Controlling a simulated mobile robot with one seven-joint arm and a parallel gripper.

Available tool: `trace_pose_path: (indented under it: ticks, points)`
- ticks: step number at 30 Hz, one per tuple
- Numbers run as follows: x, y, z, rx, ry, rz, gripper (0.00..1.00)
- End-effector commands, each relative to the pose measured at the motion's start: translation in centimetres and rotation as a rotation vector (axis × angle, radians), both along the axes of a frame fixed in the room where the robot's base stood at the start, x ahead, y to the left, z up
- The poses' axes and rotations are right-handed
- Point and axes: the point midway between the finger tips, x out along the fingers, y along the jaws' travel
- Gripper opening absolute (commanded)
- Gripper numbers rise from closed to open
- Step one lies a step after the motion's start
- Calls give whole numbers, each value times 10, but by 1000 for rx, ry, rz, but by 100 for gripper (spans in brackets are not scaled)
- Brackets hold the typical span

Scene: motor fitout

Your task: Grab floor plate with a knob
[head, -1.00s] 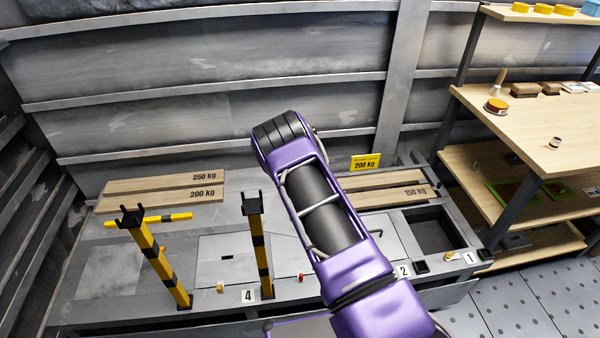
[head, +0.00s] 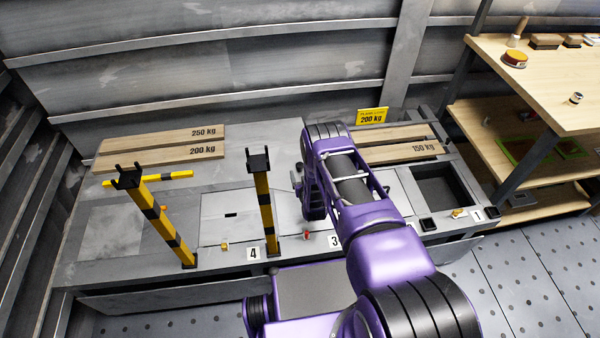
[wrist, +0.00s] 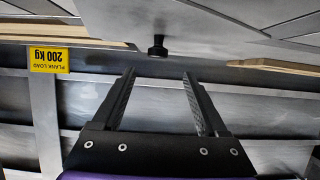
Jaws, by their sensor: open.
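In the wrist view, which is upside down, a black knob (wrist: 157,47) stands out from a grey floor plate (wrist: 170,18). My gripper (wrist: 158,74) is open and empty. The knob lies just beyond the fingertips, in line with the gap between them; no contact shows. In the head view my purple arm reaches down over the grey platform near label 3 (head: 334,242). There the arm hides the gripper and knob, and covers part of the plates.
Yellow-black posts (head: 265,205) and (head: 160,220) stand left of my arm. A slotted plate (head: 230,215) lies near label 4 (head: 253,253). Planks (head: 160,150) lie at the back left. An open recess (head: 440,185) is to the right, with a wooden shelf (head: 560,90) beyond.

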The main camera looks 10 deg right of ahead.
Motion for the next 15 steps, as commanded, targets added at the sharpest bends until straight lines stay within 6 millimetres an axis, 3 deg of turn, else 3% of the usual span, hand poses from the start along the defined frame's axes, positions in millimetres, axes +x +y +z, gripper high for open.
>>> trace_pose_path:
  ticks: [15]
  points:
    - [43,-5,-26,0,-2,-1,76]
